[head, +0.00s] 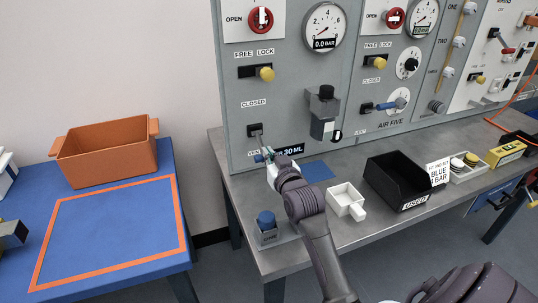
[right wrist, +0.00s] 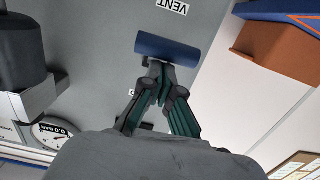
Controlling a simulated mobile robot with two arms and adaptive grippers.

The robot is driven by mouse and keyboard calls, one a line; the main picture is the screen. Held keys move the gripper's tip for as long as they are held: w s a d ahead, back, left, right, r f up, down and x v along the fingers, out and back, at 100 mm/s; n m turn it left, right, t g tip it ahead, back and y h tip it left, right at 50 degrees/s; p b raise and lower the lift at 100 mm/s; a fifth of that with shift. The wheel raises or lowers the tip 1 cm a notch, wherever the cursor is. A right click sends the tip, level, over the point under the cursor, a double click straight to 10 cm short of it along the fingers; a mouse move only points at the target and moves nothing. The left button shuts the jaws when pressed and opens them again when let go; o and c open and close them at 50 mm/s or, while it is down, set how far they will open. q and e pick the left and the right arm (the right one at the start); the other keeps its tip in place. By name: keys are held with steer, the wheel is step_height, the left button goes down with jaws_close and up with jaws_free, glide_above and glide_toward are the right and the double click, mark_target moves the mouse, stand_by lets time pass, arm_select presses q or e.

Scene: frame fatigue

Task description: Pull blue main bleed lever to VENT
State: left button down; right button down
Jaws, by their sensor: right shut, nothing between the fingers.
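The blue lever handle (right wrist: 168,47) lies as a bar close to the VENT label (right wrist: 172,6) in the right wrist view. In the head view the lever (head: 259,157) hangs down from its dark slot plate on the grey panel, below the CLOSED label (head: 254,103). My right gripper (head: 268,162) is at the handle. In the right wrist view its fingertips (right wrist: 160,68) are shut together with nothing between them, right against or just short of the handle's middle; I cannot tell if they touch. My left gripper is not in view.
A white tray (head: 346,199), a black bin (head: 398,168) and a blue-capped block (head: 266,226) stand on the grey bench. An orange crate (head: 107,153) sits on the blue table at left.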

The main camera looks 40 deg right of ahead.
steer(key=shift+w+f+p, duration=0.1)
steer(key=shift+f+p, duration=0.55)
steer(key=shift+f, duration=0.3)
